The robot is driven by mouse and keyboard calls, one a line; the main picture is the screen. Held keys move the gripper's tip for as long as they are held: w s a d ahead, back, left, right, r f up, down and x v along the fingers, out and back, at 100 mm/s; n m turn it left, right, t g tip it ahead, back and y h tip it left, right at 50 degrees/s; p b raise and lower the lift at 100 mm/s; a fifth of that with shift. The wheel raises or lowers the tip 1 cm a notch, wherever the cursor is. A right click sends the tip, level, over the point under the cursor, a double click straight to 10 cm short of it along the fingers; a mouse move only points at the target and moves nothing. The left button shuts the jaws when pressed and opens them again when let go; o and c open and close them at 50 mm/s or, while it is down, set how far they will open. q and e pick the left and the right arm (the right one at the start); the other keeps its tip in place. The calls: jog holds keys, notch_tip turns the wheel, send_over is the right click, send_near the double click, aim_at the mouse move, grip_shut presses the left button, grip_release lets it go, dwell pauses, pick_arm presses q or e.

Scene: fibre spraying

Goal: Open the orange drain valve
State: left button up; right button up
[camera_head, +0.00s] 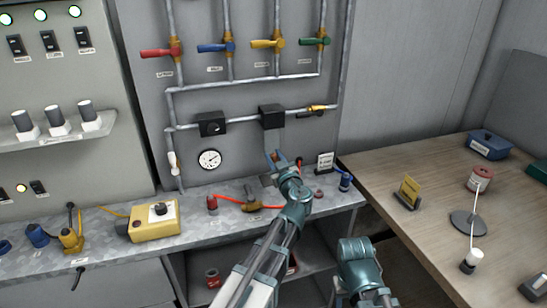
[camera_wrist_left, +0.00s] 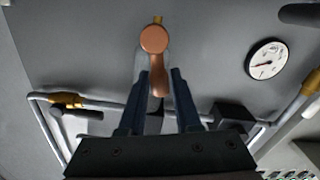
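The orange drain valve (camera_wrist_left: 154,40) shows in the left wrist view with a round hub and a short handle pointing down the picture. The handle's end (camera_wrist_left: 159,86) lies between the two fingers of my left gripper (camera_wrist_left: 161,82). The fingers are spread, with a gap visible on each side of the handle. In the head view my left gripper (camera_head: 275,158) is at the wall panel below the black box, and it mostly hides the valve.
Red (camera_head: 160,52), blue (camera_head: 216,47), yellow (camera_head: 267,43) and green (camera_head: 314,41) valves sit on the pipes above. A gauge (camera_head: 209,159) is left of my gripper. A hammer (camera_head: 250,204) and yellow control box (camera_head: 154,220) lie on the metal bench (camera_head: 215,228). A wooden table (camera_head: 440,235) stands right.

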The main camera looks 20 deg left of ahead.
pick_arm(q)
grip_shut()
jog(key=shift+w+d+m, duration=0.2)
jog(key=shift+d+m, duration=0.1)
jog(key=shift+m, duration=0.5)
jog(key=shift+w+d+m, duration=0.15)
jog(key=shift+d+m, duration=0.1)
jog(key=shift+m, duration=0.55)
jog(key=shift+o, duration=2.4)
grip_release()
jog(key=shift+r, duration=0.1)
jog(key=shift+s, duration=0.1)
